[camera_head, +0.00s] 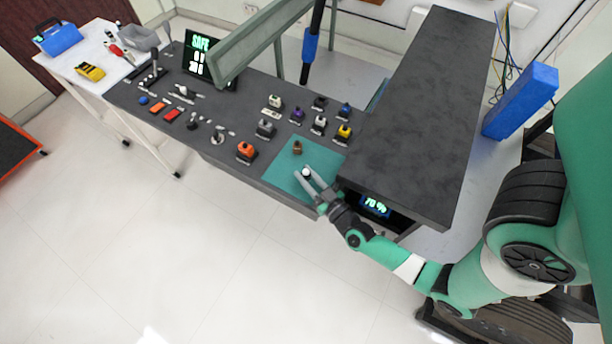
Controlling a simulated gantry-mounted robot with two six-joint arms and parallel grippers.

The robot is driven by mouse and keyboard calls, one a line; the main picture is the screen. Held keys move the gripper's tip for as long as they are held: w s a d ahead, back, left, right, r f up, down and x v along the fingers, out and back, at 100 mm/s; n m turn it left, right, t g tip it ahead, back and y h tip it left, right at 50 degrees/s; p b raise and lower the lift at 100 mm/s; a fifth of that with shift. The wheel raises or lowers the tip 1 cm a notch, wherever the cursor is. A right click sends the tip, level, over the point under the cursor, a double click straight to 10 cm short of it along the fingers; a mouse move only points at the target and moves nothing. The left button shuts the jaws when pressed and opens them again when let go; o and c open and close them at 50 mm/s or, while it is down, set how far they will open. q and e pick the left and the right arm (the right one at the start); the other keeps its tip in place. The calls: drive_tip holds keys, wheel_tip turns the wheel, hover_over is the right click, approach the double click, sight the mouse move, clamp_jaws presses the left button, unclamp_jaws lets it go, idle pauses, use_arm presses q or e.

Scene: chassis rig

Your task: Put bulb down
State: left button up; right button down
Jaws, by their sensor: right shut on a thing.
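My right gripper (310,178) reaches in from the lower right over the teal mat (284,176) at the front right of the dark bench. Its fingers are shut on a small white bulb (306,172). I cannot tell whether the bulb touches the mat or is held just above it. A small brown object (297,147) stands on the mat beyond the gripper. My left gripper is not in view.
A raised dark counter (425,110) with a lit display (376,206) borders the mat's right side.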

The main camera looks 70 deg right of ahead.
drive_tip(key=shift+f, duration=0.2)
drive_tip(key=c, duration=0.7)
unclamp_jaws()
drive_tip(key=shift+o, duration=0.2)
drive_tip(key=shift+r, duration=0.2)
drive_tip(key=shift+s+a, duration=0.15)
drive_tip(key=shift+s, duration=0.05)
drive_tip(key=p+v, duration=0.4)
drive_tip(key=v, duration=0.7)
drive_tip(key=shift+s, duration=0.25)
drive_tip(key=shift+a, duration=0.1)
